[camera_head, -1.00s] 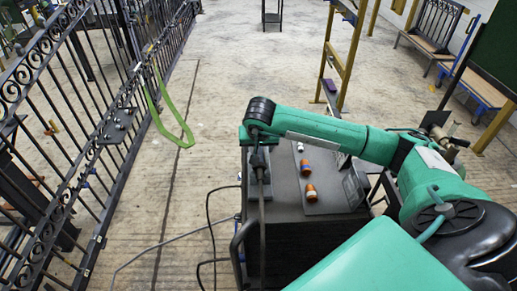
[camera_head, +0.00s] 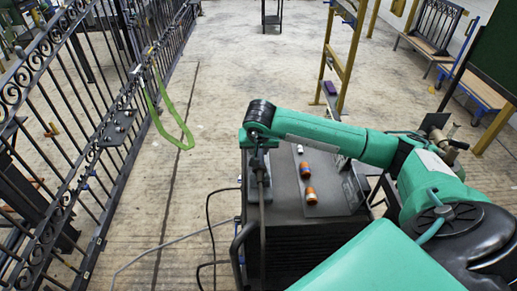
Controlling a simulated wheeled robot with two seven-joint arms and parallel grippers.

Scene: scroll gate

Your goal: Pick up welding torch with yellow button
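My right arm reaches in from the right over a dark cart (camera_head: 285,245). Its wrist bends down at the cart's left edge. The dark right gripper (camera_head: 258,165) is at the left of the cart top, beside a grey plate, with a dark cable or handle running down just below it. Its fingers are too small and dark to tell whether they are open or hold anything. I cannot make out a yellow button; a welding torch may be hidden at the gripper. My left gripper is not in view.
Two orange-and-white pieces, one upper (camera_head: 305,170) and one lower (camera_head: 311,196), stand on the cart top. A black iron gate (camera_head: 75,130) runs along the left, with a green strap (camera_head: 165,125) hanging from it. Cables lie on the floor between.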

